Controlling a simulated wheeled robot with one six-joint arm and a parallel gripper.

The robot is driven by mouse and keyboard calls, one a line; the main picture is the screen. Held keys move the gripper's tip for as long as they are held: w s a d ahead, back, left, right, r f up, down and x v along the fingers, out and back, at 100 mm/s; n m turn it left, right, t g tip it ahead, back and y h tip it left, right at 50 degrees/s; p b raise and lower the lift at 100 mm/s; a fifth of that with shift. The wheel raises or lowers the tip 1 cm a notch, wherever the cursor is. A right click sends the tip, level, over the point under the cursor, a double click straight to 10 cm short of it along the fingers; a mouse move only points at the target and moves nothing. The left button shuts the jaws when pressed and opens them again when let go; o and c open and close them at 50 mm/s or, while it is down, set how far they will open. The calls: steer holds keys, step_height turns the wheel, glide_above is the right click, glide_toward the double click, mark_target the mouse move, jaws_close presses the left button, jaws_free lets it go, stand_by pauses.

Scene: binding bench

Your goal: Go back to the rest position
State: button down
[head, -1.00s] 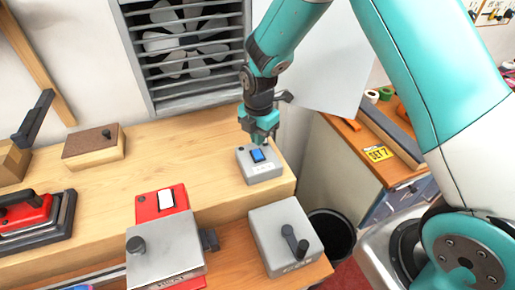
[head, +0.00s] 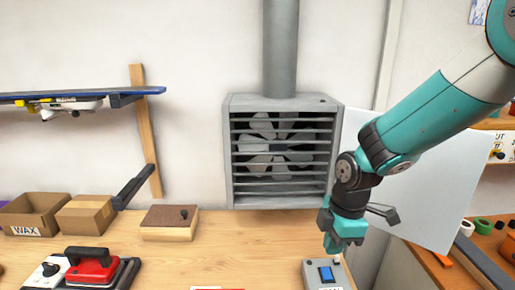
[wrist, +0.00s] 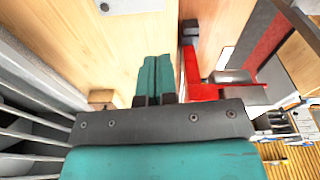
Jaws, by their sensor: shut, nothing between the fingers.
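My gripper (head: 343,246) hangs at the right of the bench in the head view, fingers pointing down. It is shut and empty. In the wrist view its two teal fingers (wrist: 154,80) lie together with nothing between them. A grey switch box (head: 324,276) with a blue rocker is just below and beside the gripper in the head view. The picture's bottom edge cuts the box off. The gripper looks apart from it, though the exact gap is hard to tell.
A grey louvred fan housing (head: 282,152) is on the wall behind the gripper. A white sheet (head: 420,185) is behind the arm. The mid-bench (head: 232,240) is mostly clear.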

steer(key=s+a+r+m+y+b, duration=0.1)
steer(key=s+r+m, duration=0.3)
steer(key=s, duration=0.6)
steer(key=s+a+r+m+y+b, duration=0.1)
steer(key=s+r+m+b, duration=0.2)
steer(key=s+m, duration=0.5)
steer(key=s+r, duration=0.1)
steer(key=s, duration=0.2)
steer(key=shift+a+y, duration=0.15)
steer(key=shift+y, duration=0.25)
steer(key=shift+r, duration=0.1)
